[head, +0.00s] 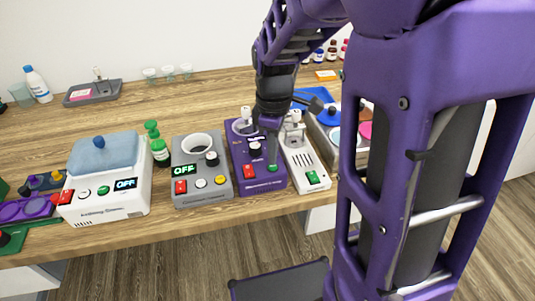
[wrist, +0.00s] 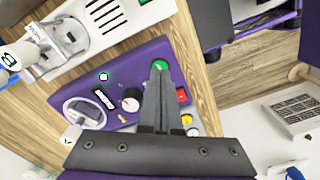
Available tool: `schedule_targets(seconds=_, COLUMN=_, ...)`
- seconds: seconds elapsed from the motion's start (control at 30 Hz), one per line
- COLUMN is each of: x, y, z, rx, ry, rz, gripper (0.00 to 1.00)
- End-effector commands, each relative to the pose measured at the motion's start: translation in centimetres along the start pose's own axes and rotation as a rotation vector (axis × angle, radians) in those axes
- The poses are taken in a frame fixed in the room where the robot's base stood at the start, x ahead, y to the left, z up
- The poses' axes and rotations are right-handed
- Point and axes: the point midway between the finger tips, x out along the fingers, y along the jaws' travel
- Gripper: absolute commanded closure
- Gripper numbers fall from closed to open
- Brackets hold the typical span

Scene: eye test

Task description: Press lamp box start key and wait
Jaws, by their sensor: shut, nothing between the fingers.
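A purple box (head: 246,178) stands on the bench.
A grey box (head: 203,190) with a lit OFF display stands close on the left.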

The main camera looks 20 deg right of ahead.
Motion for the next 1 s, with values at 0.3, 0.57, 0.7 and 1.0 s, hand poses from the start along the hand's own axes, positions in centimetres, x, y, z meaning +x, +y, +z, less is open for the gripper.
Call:
schedule_targets(seconds=0.3, x=0.0, y=0.0, z=0.0, rx=0.0, ry=0.0, rz=0.0, gripper=1.0)
schedule_targets(seconds=0.57, x=0.29, y=0.0, z=0.0, rx=0.0, ry=0.0, rz=0.0, gripper=1.0)
schedule_targets(seconds=0.7, x=0.51, y=-0.01, z=0.0, rx=0.0, ry=0.0, rz=0.0, gripper=1.0)
schedule_targets(seconds=1.0, x=0.96, y=-0.01, z=0.0, rx=0.0, ry=0.0, rz=0.0, gripper=1.0)
